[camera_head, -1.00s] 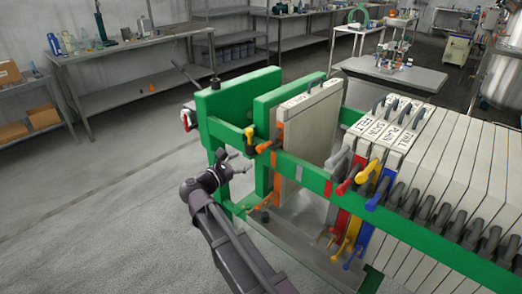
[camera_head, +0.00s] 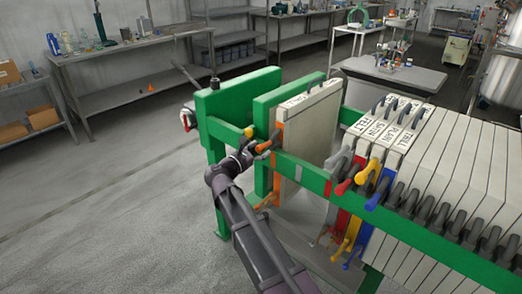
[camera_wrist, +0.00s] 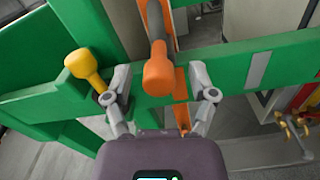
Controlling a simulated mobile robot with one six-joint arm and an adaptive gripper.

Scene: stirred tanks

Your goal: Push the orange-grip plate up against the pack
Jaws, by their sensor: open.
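The orange-grip plate (camera_head: 307,125) is a pale filter plate with an orange edge and an orange handle (camera_head: 266,146), hanging on the green frame next to a green plate. Its orange grip also shows in the wrist view (camera_wrist: 157,68), just ahead of my gripper and between the finger lines. My gripper (camera_head: 248,152) is open beside the green rail; its two fingers also show in the wrist view (camera_wrist: 160,95), spread to either side below the grip. The pack (camera_head: 445,160) of pale plates stands to the right, across a gap, with grey, red, yellow and blue handles at its near end.
The green side rail (camera_head: 300,172) runs along the near side of the frame. A yellow knob (camera_wrist: 83,65) sits left of the orange grip. A green plate (camera_head: 268,110) stands left of the orange-grip plate. Open floor lies at left; benches stand behind.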

